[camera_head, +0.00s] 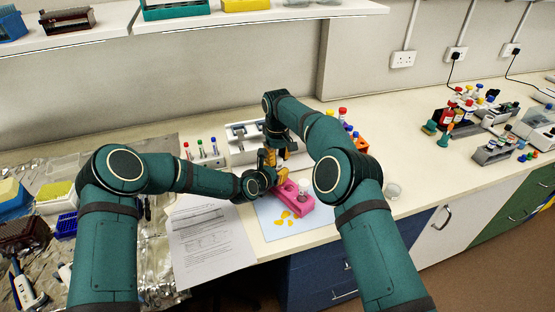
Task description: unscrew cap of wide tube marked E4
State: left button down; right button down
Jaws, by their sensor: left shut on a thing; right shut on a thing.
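My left gripper (281,176) reaches in from the left, just above the pink rack (292,207). My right gripper (268,160) comes down from above, close over the left one. Both are shut, and their yellow-orange fingers meet around one spot where the wide tube and its cap appear to be held, left below and right above. The fingers hide most of the tube and cap, and the E4 mark cannot be read. A grey-white capped tube (303,188) stands in the pink rack, to the right of my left gripper.
The pink rack stands on a light blue mat (268,222) with yellow markings. Printed papers (208,240) lie to the left. A white rack (203,158) with coloured caps is behind.

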aim_at(277, 159)
jog(key=shift+r, duration=0.55)
jog(key=shift+r, duration=1.95)
pick_arm(q)
jog(key=c, duration=0.8)
grip_release()
